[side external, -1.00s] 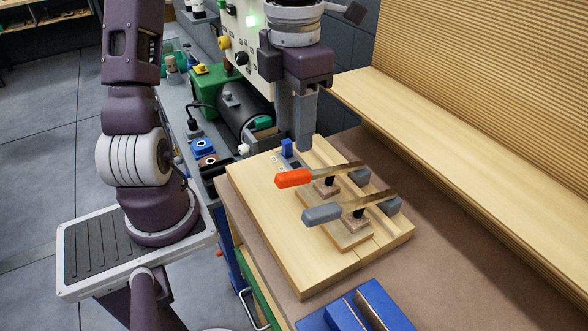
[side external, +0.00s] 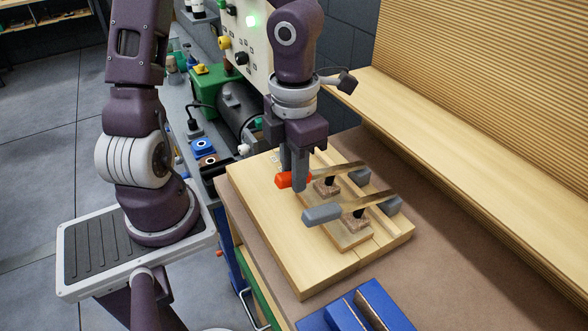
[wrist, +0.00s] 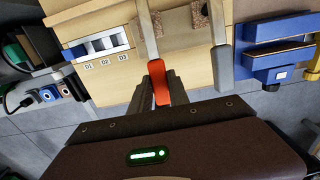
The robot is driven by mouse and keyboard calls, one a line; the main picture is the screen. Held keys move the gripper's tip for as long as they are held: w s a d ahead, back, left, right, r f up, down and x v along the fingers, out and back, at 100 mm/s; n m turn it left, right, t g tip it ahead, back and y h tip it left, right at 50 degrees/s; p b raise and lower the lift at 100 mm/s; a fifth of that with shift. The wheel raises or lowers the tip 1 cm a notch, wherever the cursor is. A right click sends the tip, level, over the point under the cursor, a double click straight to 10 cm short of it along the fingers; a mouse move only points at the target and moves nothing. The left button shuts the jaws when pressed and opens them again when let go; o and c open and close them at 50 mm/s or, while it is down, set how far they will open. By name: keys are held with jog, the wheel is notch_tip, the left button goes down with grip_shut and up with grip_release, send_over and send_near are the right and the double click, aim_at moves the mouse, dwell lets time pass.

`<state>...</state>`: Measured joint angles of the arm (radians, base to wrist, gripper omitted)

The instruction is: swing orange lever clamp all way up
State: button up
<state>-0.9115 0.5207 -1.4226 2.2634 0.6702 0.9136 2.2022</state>
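The orange lever clamp (side external: 281,181) lies down flat, its handle pointing left over the wooden board (side external: 262,187) in the side view. In the wrist view its orange handle (wrist: 159,84) points toward my gripper. My gripper (side external: 293,183) is lowered over this handle, pointing down, with one finger on each side. The near finger covers part of the handle in the side view. In the wrist view the fingers (wrist: 160,88) flank the handle closely; I cannot tell whether they press on it.
A grey-handled lever clamp (side external: 322,214) lies down close beside it, nearer the side camera. A blue block (side external: 360,310) sits at the front of the bench. The green machine (side external: 207,88) and control panel (side external: 250,45) stand behind. The brown bench top (side external: 440,240) right of the board is clear.

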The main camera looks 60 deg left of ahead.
aim_at(315, 172)
grip_shut()
dwell(1.2)
jog(key=shift+w+r+g, duration=0.35)
jog(key=shift+r+g, duration=0.15)
jog(key=shift+r, duration=0.25)
jog(key=w+r+g, duration=0.2)
jog(key=r+g, duration=0.1)
jog(key=w+r+g, duration=0.1)
jog(key=shift+w+r, duration=0.25)
jog(key=shift+r, duration=0.15)
jog(key=shift+w+r+g, duration=0.95)
jog(key=shift+w+g, duration=0.2)
jog(key=shift+g, duration=0.15)
jog(key=o, duration=0.7)
grip_release()
jog(key=shift+c, duration=0.2)
